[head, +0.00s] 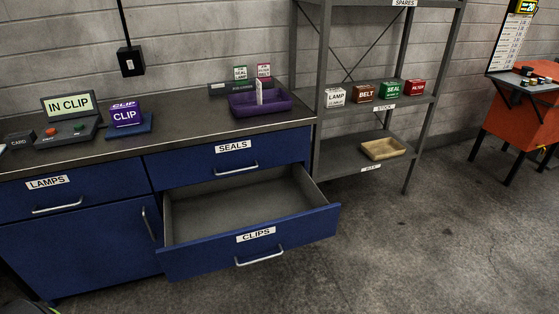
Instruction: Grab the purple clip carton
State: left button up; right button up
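A purple carton labelled CLIP (124,116) stands on a small dark blue pad (130,132) on the workbench top, at the left of the head view. It is upright, and nothing covers it. Neither of my grippers shows in the head view, so what they hold cannot be seen.
The CLIPS drawer (190,258) is pulled open and looks empty. A device reading IN CLIP (69,105) sits left of the carton. A purple tray (235,107) is farther right. A metal shelf (330,171) holds small boxes.

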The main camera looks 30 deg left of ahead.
aim_at(125, 114)
jog(key=u, duration=1.2)
